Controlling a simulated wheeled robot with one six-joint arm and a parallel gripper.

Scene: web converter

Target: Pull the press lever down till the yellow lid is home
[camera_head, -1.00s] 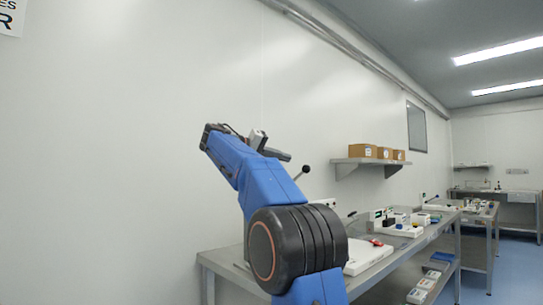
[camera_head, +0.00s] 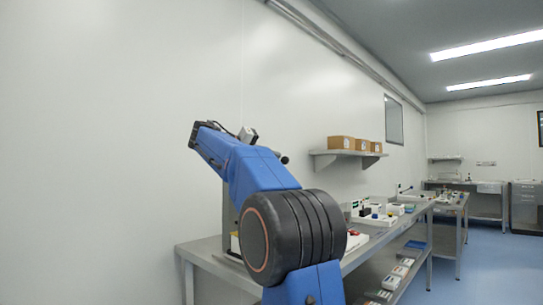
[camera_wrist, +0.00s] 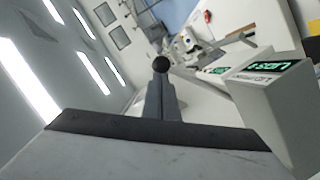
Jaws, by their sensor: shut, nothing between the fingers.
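In the wrist view, my gripper (camera_wrist: 161,100) is shut and empty, pointing away from the camera. A black ball knob (camera_wrist: 161,63), seemingly the press lever's, shows right at its fingertips. I cannot tell whether they touch. In the head view, my blue arm reaches up and over the bench, and a dark round shape (camera_head: 284,159) at its far side looks like the same knob. The lever's rod is hidden there.
A white box with a green display (camera_wrist: 268,85) stands at right in the wrist view. The steel bench (camera_head: 205,250) runs along the wall, with several small devices farther along. A wall shelf (camera_head: 345,153) holds cardboard boxes. The floor at right is clear.

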